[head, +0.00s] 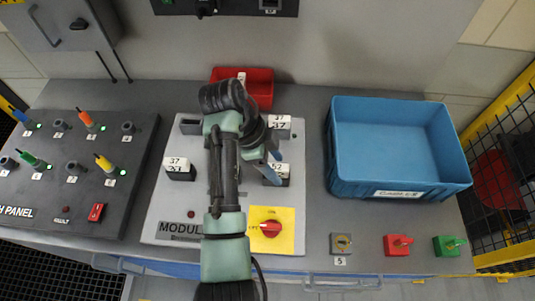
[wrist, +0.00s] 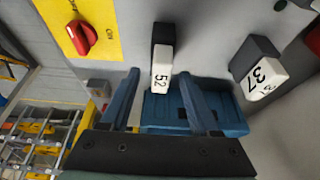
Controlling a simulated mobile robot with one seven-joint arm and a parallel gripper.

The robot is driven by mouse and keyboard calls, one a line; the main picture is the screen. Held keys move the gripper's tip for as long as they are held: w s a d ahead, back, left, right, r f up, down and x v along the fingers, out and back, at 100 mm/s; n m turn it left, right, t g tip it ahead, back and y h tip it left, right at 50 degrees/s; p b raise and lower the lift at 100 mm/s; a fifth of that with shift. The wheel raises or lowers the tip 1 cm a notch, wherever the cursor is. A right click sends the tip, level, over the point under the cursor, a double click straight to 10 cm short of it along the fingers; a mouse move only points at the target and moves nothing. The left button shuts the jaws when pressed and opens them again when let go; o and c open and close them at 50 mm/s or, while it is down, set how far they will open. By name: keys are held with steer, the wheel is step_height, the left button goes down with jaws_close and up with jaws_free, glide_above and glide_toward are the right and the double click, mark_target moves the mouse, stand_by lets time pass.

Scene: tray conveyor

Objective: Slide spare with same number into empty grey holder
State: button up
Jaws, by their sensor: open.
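A white-topped block marked 52 (head: 273,180) sits in a dark holder at the right of the grey module board (head: 165,215). In the wrist view the 52 block (wrist: 161,72) stands between my two blue fingers, with gaps on both sides. My gripper (wrist: 158,78) is open. Blocks marked 37 sit at the left (head: 178,166) and the back right (head: 280,122) of the board; one 37 block also shows in the wrist view (wrist: 263,78). A grey holder without a white block (head: 190,124) is at the back left. My arm hides the board's middle.
A red tray (head: 262,76) with a white piece (head: 242,76) stands behind the board. A blue bin (head: 345,185) is on the right. A red rotary switch (head: 271,228) on a yellow plate is at the board's front. A plug panel (head: 75,190) lies left.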

steer(key=shift+d+f, duration=0.25)
steer(key=shift+f, duration=0.35)
jaws_close()
steer(key=shift+r, duration=0.1)
steer(key=shift+r+p, duration=2.3)
steer(key=shift+r, duration=0.25)
